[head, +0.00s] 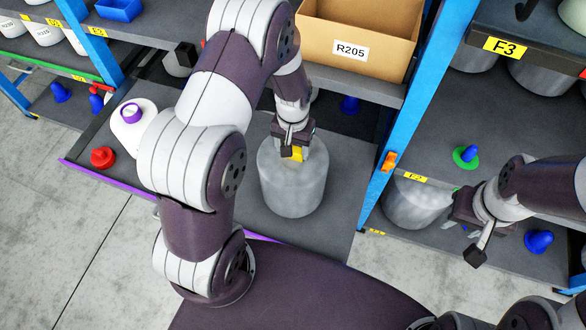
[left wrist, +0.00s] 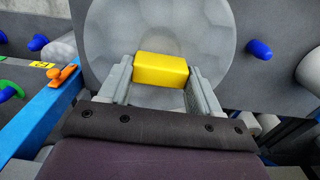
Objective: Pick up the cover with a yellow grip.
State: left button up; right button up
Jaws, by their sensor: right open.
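The cover is a pale grey disc (left wrist: 160,25) with a yellow block grip (left wrist: 160,70) in its middle. In the head view it is at the top of a large grey drum-shaped body (head: 293,195), and its yellow grip (head: 297,155) shows just under my left gripper (head: 292,148). In the left wrist view the fingers of my left gripper (left wrist: 158,85) stand on both sides of the yellow grip, against its ends. I cannot tell whether the cover is raised. My right gripper (head: 470,230) is open and empty at the right, before the lower shelf.
A white bobbin with a purple ring (head: 132,115) and a red-gripped piece (head: 103,157) are to the left. A cardboard box marked R205 (head: 355,45) is behind. A blue rack post (head: 415,95) separates the bays. Blue (head: 538,240) and green-based (head: 466,155) pieces lie at the right.

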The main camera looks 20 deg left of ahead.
pick_arm(q)
jog(key=shift+d, duration=0.1)
jog(key=c, duration=0.7)
jog(key=shift+o, duration=0.2)
notch_tip(320, 180, up, 18)
jog(key=b, duration=0.1)
jog(key=shift+r, duration=0.15)
